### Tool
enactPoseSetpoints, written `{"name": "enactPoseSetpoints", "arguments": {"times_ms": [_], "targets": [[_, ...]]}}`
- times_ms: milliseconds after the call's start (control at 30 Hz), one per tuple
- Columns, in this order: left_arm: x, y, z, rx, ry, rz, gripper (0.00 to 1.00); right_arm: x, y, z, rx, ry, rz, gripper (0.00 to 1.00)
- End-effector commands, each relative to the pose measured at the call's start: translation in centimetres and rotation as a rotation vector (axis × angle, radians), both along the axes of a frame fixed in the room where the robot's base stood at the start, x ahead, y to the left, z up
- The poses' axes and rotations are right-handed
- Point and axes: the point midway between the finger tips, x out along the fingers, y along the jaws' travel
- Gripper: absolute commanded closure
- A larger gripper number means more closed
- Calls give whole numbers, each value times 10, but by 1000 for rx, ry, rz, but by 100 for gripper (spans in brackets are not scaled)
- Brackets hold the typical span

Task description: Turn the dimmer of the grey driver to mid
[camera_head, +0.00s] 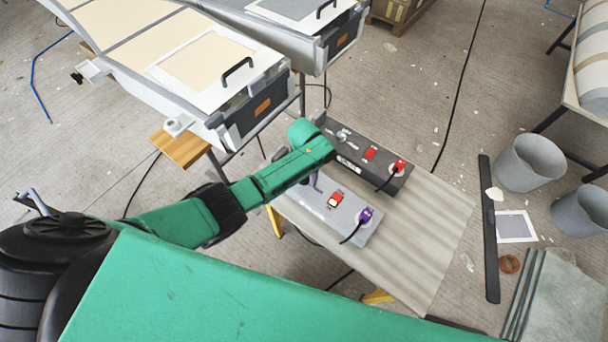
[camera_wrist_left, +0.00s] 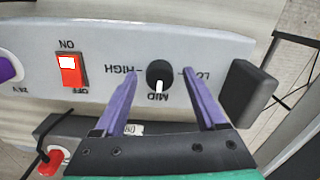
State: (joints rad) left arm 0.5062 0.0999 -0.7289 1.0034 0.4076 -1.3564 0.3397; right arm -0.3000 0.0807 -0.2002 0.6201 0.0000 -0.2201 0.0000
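The grey driver (camera_head: 318,210) is a light grey box on the small table, with a red switch and a purple plug. In the left wrist view its panel (camera_wrist_left: 215,48) shows a black dimmer knob (camera_wrist_left: 160,72). The knob's white pointer points at the MID label, with LOW and HIGH to either side. My left gripper (camera_wrist_left: 160,76) is open, its purple fingers on either side of the knob with visible gaps. In the head view my green left arm hides the knob and most of the gripper (camera_head: 315,181). My right gripper is not in view.
A dark driver (camera_head: 350,146) with a red switch and red plug stands just behind on the same table (camera_head: 425,225). Moulds (camera_head: 205,62) on a stand are behind left. Grey buckets (camera_head: 530,163) stand at the right. The table's right part is clear.

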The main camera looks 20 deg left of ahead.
Motion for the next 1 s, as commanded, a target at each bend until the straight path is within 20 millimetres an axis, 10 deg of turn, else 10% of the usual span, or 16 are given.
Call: {"name": "enactPoseSetpoints", "arguments": {"times_ms": [267,700,1000], "targets": [[0,-1,20,-3,0,-1,27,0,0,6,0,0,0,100],[1,-1,131,-2,-4,-1,27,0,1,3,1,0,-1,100],[0,0,146,0,0,0,27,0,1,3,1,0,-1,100]]}}
